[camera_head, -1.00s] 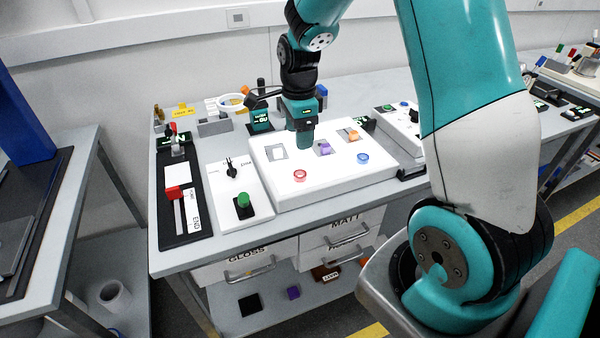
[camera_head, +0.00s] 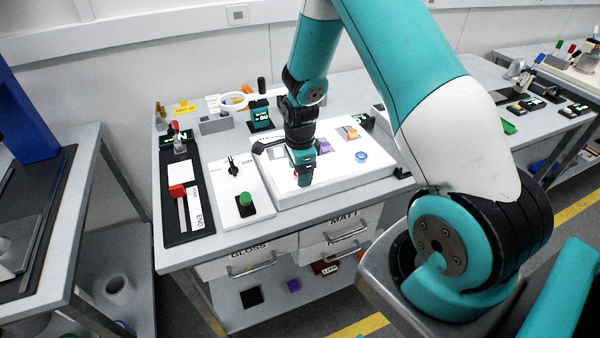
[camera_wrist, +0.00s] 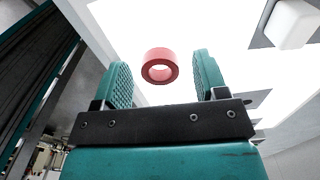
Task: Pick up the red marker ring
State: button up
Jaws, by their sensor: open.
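The red marker ring (camera_wrist: 160,66) lies on the bright white light panel (camera_head: 345,183). In the wrist view it shows between the two teal fingers of my gripper (camera_wrist: 164,80), near their tips, with a gap on each side. My gripper is open and nothing is held in it. In the head view my gripper (camera_head: 305,182) is over the front left part of the panel and hides most of the ring; only a bit of red shows beside the fingers.
A blue ring (camera_head: 361,156), a purple block (camera_head: 324,147) and an orange block (camera_head: 351,133) are on the panel. To its left are a green button (camera_head: 245,199), a black knob (camera_head: 233,168) and a red slider handle (camera_head: 177,191). A white magnifier ring (camera_head: 234,101) stands behind.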

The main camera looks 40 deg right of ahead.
jog(key=c, duration=1)
jog(key=shift+r, duration=0.15)
